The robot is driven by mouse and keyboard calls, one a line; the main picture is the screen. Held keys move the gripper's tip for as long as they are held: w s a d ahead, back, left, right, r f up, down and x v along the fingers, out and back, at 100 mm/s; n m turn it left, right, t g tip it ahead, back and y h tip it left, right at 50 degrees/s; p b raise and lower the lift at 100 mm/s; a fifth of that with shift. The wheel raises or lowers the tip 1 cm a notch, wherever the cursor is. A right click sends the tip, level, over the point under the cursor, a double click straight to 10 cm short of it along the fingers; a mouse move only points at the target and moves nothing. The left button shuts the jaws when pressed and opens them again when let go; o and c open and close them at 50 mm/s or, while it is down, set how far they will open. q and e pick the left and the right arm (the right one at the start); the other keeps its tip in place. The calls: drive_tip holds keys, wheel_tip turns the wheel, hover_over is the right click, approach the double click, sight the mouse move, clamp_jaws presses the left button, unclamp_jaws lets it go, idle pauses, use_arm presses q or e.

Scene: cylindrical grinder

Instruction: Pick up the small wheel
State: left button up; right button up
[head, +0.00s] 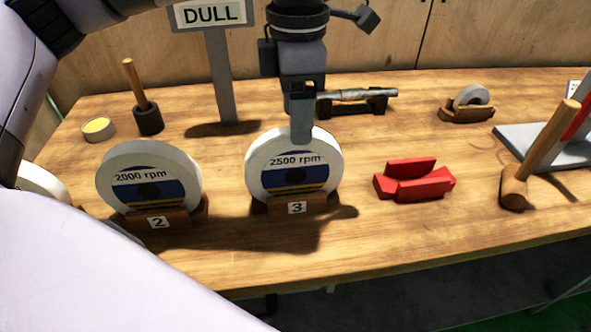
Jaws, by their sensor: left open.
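Several pale grinding wheels stand upright in wooden holders on the bench. The smallest one, a small grey wheel (473,95), sits in a wooden cradle (466,115) at the back right. A large wheel marked 2500 rpm (272,178) stands in holder 3 at the centre. Another, marked 2000 rpm (122,165), stands in holder 2 to its left. My left gripper (301,128) points down in front of the top of the 2500 rpm wheel in the picture. It is open, well left of the small wheel. I cannot tell whether it touches the large wheel. My right gripper is out of view.
A metal shaft (357,95) rests on a dark stand behind. A DULL sign (220,75) stands behind. Bare bench top (440,230) shows at the front right.

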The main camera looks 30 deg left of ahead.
sight(295, 148)
use_arm(q)
drive_tip(key=f, duration=0.7)
drive_tip(key=shift+s+a+f+p, duration=0.1)
drive_tip(key=shift+a+f+p, duration=0.1)
drive_tip(key=shift+p, duration=0.15)
drive_tip(key=shift+r, duration=0.1)
clamp_jaws()
idle(0.9)
drive_tip(key=shift+r, duration=0.15)
